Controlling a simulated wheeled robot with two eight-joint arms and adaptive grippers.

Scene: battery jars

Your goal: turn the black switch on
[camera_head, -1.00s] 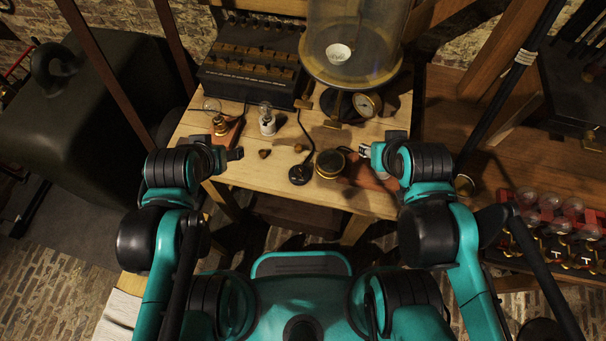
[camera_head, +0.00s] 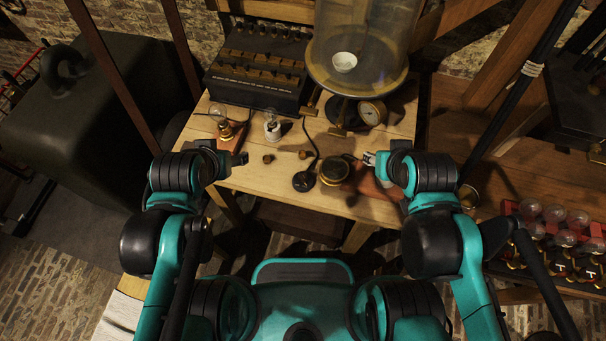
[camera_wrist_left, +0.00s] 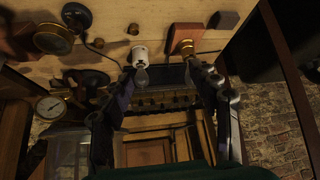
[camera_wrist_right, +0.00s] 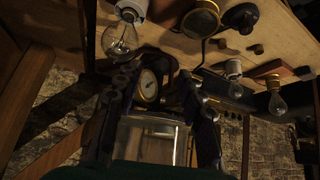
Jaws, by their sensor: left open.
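A small round black switch (camera_head: 303,181) with a dark cord lies near the table's front edge, between my grippers. I cannot tell its setting. It also shows in the left wrist view (camera_wrist_left: 77,15) and the right wrist view (camera_wrist_right: 240,17). My left gripper (camera_head: 238,159) is open and empty at the table's front left, apart from the switch. Its two fingers (camera_wrist_left: 160,72) show spread in its wrist view. My right gripper (camera_head: 378,160) is at the front right, apart from the switch. Its fingers (camera_wrist_right: 155,88) are spread, with a clear bulb (camera_wrist_right: 120,40) beside one of them.
A black box with rows of brass parts (camera_head: 258,70) stands at the back left. A large glass jar (camera_head: 360,50) and a dial gauge (camera_head: 372,113) stand at the back right. A white socket with a bulb (camera_head: 272,129) and a round brass-rimmed device (camera_head: 334,170) flank the switch.

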